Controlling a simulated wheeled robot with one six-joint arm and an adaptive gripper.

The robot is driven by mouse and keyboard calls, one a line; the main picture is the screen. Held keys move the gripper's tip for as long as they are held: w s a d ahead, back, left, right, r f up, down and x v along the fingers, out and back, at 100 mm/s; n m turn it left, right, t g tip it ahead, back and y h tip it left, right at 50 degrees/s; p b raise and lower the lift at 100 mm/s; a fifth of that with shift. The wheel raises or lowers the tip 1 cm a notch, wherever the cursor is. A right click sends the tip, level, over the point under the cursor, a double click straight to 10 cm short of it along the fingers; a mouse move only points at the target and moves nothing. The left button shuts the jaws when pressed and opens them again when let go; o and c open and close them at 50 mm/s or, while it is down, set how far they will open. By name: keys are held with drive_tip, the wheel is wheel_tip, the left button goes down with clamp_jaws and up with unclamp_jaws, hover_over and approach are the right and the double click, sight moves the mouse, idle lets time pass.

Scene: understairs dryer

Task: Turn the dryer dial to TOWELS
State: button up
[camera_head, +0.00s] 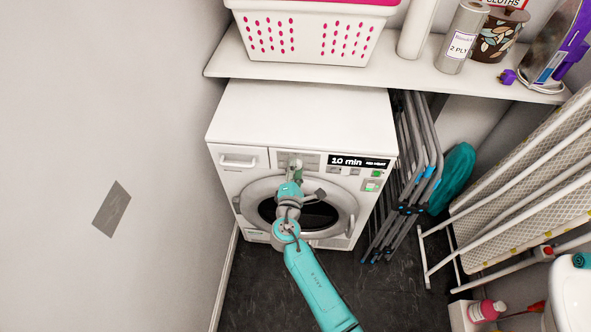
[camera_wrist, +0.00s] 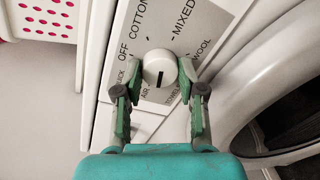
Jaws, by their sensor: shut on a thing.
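The dryer (camera_head: 305,105) stands under a shelf, with a printed dial panel at its upper front. In the wrist view the round white dial (camera_wrist: 160,66) has a short black mark pointing down the picture, between the AIR and TOWELS labels; I cannot tell exactly which it meets. OFF, COTTON, MIXED, WOOL and QUICK are also printed around it. My gripper (camera_wrist: 161,78) is shut on the dial, one green-padded finger on each side. In the head view my gripper (camera_head: 295,170) is at the dial panel and hides the dial. The dryer display (camera_head: 358,162) reads 10 min.
The round dryer door (camera_head: 348,205) is just below the panel. A shelf (camera_head: 400,75) with a laundry basket (camera_head: 312,33) overhangs the dryer. A folded rack (camera_head: 410,170) stands close on the right, and a wall is on the left.

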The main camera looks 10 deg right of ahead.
drive_tip(key=n, duration=0.5)
drive_tip(key=shift+a+n, duration=0.1)
drive_tip(key=shift+n, duration=0.2)
drive_tip(key=shift+h, duration=0.3)
drive_tip(key=o, duration=1.1)
drive_tip(key=shift+o, duration=0.2)
drive_tip(key=v, duration=1.2)
drive_tip(key=shift+f, duration=0.1)
